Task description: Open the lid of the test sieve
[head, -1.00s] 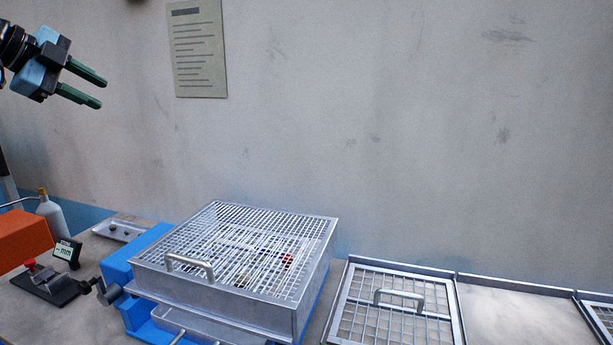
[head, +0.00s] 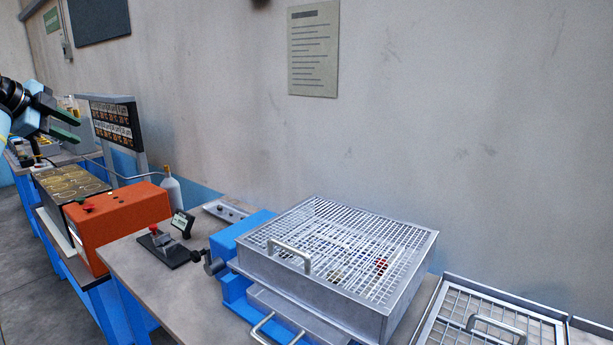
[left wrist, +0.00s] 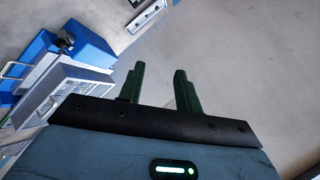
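The test sieve is a square metal box on a blue base, at the lower right of the head view. Its mesh lid (head: 345,238) lies flat and closed on top, with a bar handle (head: 289,254) near its front left edge. Small bits, one red, show through the mesh. My left gripper (head: 75,125) is at the far left of the head view, raised, open and empty, well away from the sieve. In the left wrist view its two green fingers (left wrist: 160,85) are apart, and part of the sieve (left wrist: 60,90) shows at the left. My right gripper is not in view.
An orange box (head: 120,225), a small black device with a red knob (head: 160,243) and a grey bottle (head: 171,190) stand left of the sieve. A framed mesh panel with a handle (head: 492,325) lies at the lower right. The wall stands close behind.

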